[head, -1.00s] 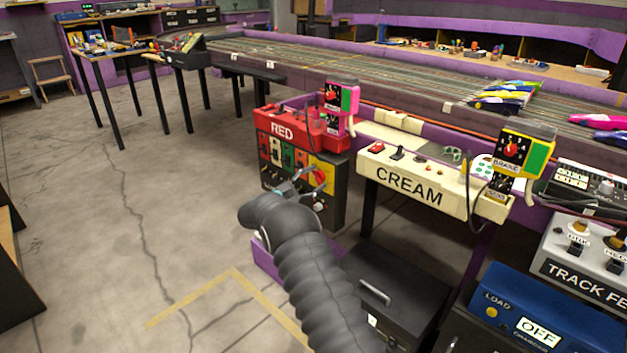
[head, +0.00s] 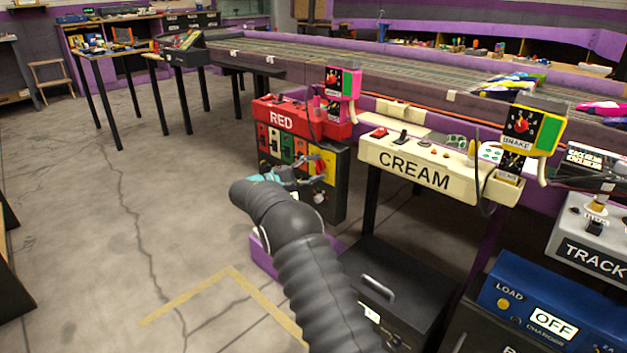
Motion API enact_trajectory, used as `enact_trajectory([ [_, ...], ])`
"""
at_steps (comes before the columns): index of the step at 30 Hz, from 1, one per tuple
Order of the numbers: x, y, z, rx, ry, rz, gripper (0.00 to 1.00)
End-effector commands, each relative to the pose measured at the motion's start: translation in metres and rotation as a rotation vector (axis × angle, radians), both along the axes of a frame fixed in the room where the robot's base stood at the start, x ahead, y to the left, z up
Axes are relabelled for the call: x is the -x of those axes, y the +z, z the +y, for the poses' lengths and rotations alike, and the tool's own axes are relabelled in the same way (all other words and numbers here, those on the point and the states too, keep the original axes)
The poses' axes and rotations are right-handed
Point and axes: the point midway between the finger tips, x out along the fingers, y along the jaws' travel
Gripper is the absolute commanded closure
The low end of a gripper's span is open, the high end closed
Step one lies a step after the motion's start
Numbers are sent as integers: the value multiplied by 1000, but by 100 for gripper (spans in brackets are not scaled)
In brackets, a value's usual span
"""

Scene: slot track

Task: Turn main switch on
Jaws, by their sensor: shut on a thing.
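A red rotary switch (head: 321,165) sits on the yellow panel (head: 329,175) at the right end of the black control box under the RED station (head: 281,121). It looks like the main switch. My gripper (head: 318,172) reaches in from the left, with its fingers at the switch. It is shut on the red switch. The fingers cover part of the switch, and its exact angle is too small to tell.
The CREAM station (head: 414,170) stands to the right. A black case with a handle (head: 377,287) and a blue charger box (head: 535,310) are at the lower right. A slot track (head: 420,75) runs behind. Open floor lies to the left.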

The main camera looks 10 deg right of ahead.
Motion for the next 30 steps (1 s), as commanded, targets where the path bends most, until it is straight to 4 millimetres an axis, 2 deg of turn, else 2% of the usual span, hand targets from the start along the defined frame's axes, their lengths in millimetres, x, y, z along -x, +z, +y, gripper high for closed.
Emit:
enact_trajectory([
  [2, 0, -5, 0, -45, 0, -63, 83],
  [30, 0, 1, -1, -550, -2, -755, 83],
])
